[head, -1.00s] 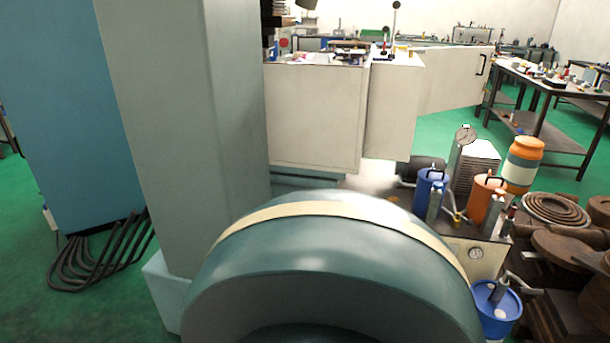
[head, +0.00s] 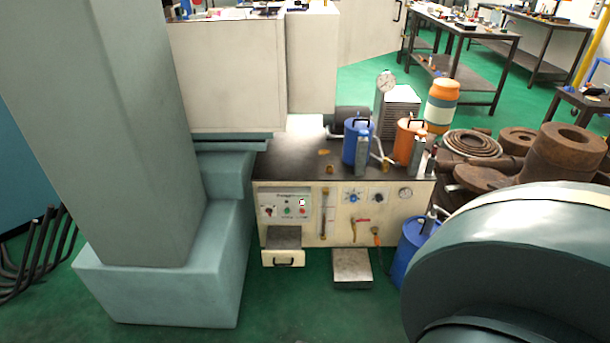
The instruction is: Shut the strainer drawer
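Neither of my grippers is in view.
A big rounded teal body (head: 530,265) fills the near lower right. A teal column on a block base (head: 165,285) stands left. Green floor in front of the drawer is clear.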

